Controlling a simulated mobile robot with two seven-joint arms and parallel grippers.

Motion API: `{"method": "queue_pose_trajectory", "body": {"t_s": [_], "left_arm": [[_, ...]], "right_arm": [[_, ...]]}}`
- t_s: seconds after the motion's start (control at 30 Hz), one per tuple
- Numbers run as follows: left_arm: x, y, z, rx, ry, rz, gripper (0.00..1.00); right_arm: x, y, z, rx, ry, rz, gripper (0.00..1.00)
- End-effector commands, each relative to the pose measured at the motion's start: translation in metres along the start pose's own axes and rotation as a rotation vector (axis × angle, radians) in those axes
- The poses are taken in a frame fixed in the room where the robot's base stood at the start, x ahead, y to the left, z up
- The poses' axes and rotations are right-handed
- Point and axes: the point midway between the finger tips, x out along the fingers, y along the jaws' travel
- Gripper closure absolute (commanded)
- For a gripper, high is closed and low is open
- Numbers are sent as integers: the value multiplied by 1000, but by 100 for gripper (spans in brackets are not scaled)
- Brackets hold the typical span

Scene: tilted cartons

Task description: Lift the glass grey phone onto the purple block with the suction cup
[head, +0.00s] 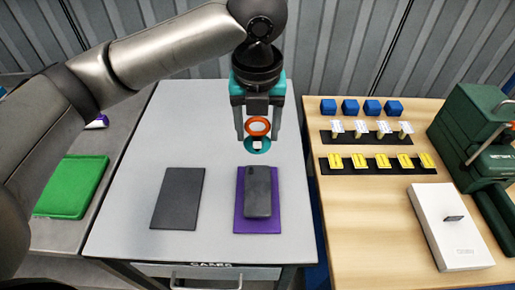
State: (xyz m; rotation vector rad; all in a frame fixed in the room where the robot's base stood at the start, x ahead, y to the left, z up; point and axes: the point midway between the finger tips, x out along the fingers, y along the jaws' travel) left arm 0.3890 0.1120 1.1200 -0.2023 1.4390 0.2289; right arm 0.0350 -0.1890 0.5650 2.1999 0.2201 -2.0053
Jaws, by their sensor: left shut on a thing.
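The grey phone (258,188) lies flat on the purple block (258,227), in the middle of the grey table, with the purple showing around its sides and near end. My left gripper (258,126) is shut on the suction cup (257,146), a tool with an orange ring and a teal cup. It holds the tool above and beyond the far end of the phone. In the picture a gap shows between the cup and the phone. My right gripper is not in view.
A dark flat pad (178,198) lies bare left of the purple block. A wooden table (365,220) at right bears blue cubes (350,106), yellow pieces on a black strip, a white box (450,227) and a green machine (475,130). A green tray (72,187) lies at left.

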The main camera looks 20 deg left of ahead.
Motion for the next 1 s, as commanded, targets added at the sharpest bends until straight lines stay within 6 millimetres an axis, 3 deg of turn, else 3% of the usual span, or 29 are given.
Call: {"method": "queue_pose_trajectory", "body": {"t_s": [0.03,0.2,1.0], "left_arm": [[-13,-1,2,0,-3,-2,100],[-35,-1,4,-1,-1,-2,100],[-87,0,10,0,1,0,100]], "right_arm": [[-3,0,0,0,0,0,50],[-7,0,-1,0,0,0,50],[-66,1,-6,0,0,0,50]]}}
